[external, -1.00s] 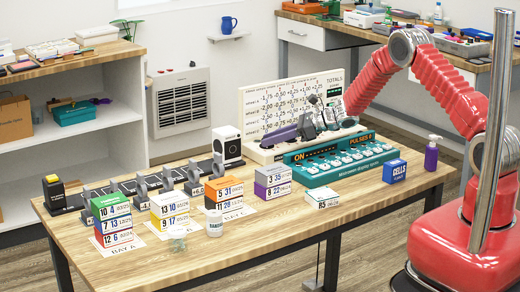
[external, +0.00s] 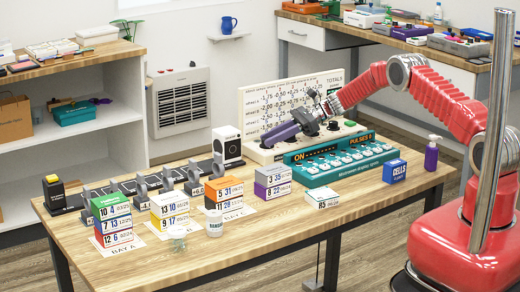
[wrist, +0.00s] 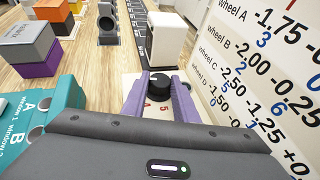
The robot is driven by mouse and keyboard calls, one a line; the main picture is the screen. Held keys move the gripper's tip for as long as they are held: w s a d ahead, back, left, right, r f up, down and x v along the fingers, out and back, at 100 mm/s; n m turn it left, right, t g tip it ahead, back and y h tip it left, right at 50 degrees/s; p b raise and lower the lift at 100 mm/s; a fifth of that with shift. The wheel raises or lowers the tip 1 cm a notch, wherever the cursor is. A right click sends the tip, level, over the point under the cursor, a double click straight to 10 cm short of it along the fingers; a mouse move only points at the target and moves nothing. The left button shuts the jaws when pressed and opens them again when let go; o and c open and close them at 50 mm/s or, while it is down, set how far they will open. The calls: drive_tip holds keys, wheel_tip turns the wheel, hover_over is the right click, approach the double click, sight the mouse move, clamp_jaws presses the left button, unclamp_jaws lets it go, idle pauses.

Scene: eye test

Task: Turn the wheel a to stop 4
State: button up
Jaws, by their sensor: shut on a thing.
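The black wheel knob (wrist: 160,90) stands on a pale base in the wrist view, with small red digits partly showing beside it. Its letter cannot be read, and my gripper covers most of its dial. My gripper (wrist: 162,82) has purple fingers, one on each side of the knob, shut on it. In the external view my gripper (external: 270,139) reaches down to the left end of the white board's base (external: 258,155), and the knob is hidden there. The board (external: 265,105) has rows for several wheels and a TOTALS heading.
A teal pulse console (external: 335,165) stands right in front of the base. Stacked coloured blocks (external: 113,220), a row of grey brackets (external: 141,184) and a blue CELLS box (external: 394,171) share the table. The front right tabletop (external: 300,222) is mostly clear.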

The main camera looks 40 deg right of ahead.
drive_tip(key=shift+w+d+f+n+g+y, duration=0.1)
drive_tip(key=shift+n+g+y, duration=0.05)
drive_tip(key=shift+n+g, duration=0.45)
drive_tip(key=shift+w+d+n+g+y, duration=0.15)
drive_tip(key=shift+n+g, duration=0.25)
drive_tip(key=shift+g, duration=0.3)
drive_tip(key=shift+a, duration=0.1)
drive_tip(key=o, duration=1.1)
drive_tip(key=shift+c, duration=0.2)
drive_tip(key=v, duration=1.3)
drive_tip(key=shift+s+d, duration=0.15)
drive_tip(key=shift+d, duration=0.25)
